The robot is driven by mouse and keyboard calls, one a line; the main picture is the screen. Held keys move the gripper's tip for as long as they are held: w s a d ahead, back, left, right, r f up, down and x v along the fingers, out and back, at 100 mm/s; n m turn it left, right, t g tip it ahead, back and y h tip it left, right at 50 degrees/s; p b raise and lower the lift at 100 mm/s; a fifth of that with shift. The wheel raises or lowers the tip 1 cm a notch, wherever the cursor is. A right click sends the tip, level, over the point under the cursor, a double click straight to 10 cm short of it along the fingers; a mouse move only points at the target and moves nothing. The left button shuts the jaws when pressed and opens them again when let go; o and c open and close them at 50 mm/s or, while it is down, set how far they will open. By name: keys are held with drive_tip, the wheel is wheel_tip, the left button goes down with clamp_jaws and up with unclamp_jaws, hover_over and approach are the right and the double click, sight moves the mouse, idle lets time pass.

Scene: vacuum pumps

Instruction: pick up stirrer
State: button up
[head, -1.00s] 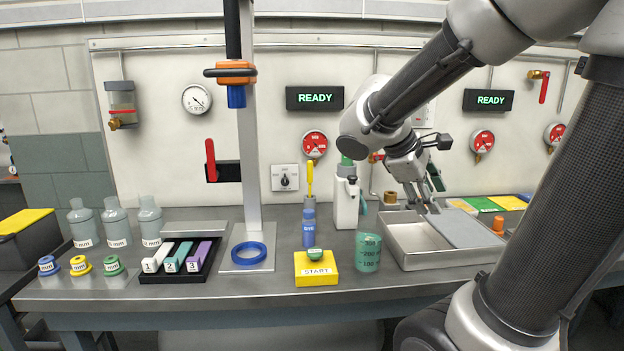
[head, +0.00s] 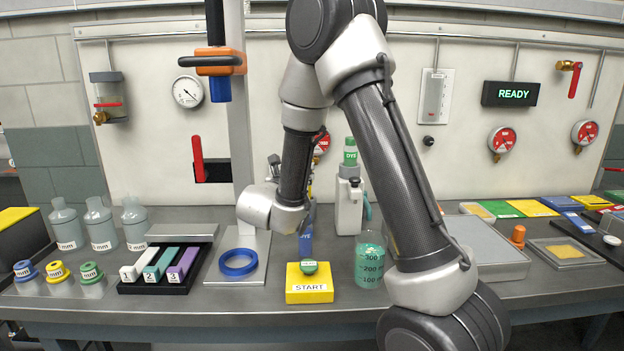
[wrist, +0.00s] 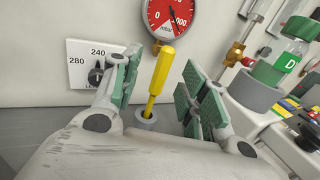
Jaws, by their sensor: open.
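The stirrer, with a yellow handle, stands nearly upright in a grey holder (wrist: 146,123). In the wrist view the stirrer (wrist: 160,75) shows between the two green-padded fingers of my gripper (wrist: 165,85). The gripper is open and neither pad touches the handle; how deep the handle sits between them I cannot tell. In the head view my arm hides most of the stirrer and gripper.
A yellow START block (head: 309,289) and a green-liquid beaker (head: 369,268) stand in front. A white bottle (head: 348,208) is to the right, a stand with a blue ring (head: 238,262) to the left. A gauge (wrist: 170,17) and dial (wrist: 95,75) are on the wall behind.

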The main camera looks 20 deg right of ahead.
drive_tip(key=x, duration=0.6)
drive_tip(key=shift+d, duration=0.45)
clamp_jaws()
